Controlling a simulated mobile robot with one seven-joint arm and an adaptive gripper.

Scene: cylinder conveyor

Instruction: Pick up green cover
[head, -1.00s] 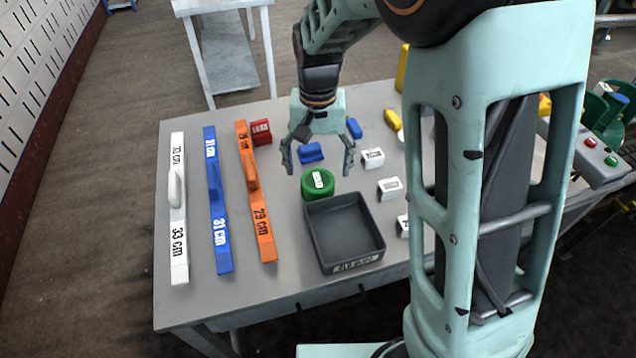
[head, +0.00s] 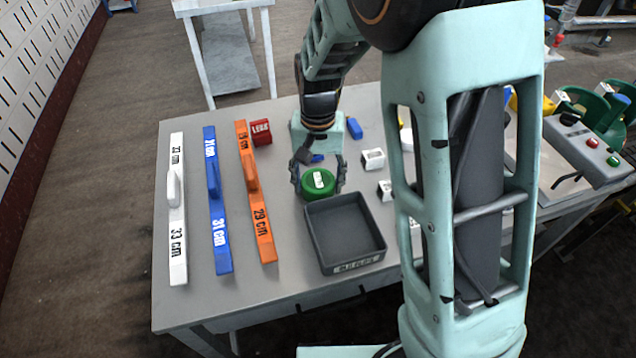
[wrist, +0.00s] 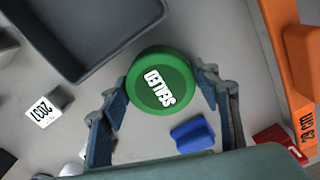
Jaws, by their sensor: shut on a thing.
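The green cover (head: 319,184) is a round, thick disc with white lettering on top, on the table just behind the dark grey tray. My gripper (head: 319,181) is down around it, with one finger at each side, and is shut on it. In the wrist view, the green cover (wrist: 150,62) lies between the two fingers of my gripper (wrist: 160,88). Its top faces the camera. I cannot tell whether its underside touches the table.
The dark grey tray (head: 322,258) is empty, close in front of the cover. A blue piece (wrist: 193,136) lies close to the fingers. Orange (head: 264,238), blue (head: 221,232) and white (head: 178,238) length bars lie left. White labelled blocks (head: 373,158) stand right.

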